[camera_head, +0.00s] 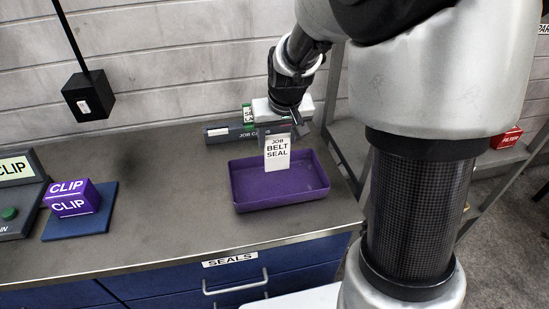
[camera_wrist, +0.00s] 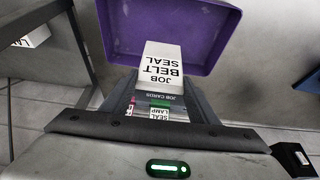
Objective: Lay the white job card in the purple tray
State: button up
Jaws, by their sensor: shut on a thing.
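The white job card (camera_head: 277,153), printed "JOB BELT SEAL", hangs upright from my gripper (camera_head: 279,131). The gripper is shut on the card's top edge. In the head view the card is over the purple tray (camera_head: 247,200), in front of its back part. The tray is on the grey counter and looks empty where its floor shows. In the wrist view the card (camera_wrist: 160,66) juts from the gripper (camera_wrist: 158,98) against the purple tray (camera_wrist: 112,30). I cannot tell whether the card's lower edge touches the tray floor.
A grey job card holder (camera_head: 219,132) with a green-marked card (camera_head: 247,114) stands behind the tray. A purple CLIP box (camera_head: 72,199) rests on a blue mat (camera_head: 82,226) at left. A red filter box (camera_head: 506,138) is on the right shelf. The counter between mat and tray is clear.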

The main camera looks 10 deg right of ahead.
aim_at(277, 154)
jog(key=shift+s+f, duration=0.1)
jog(key=shift+f, duration=2.75)
jog(key=shift+b, duration=0.3)
jog(key=shift+f, duration=0.2)
jog(key=o, duration=1.3)
jog(key=shift+r, duration=0.1)
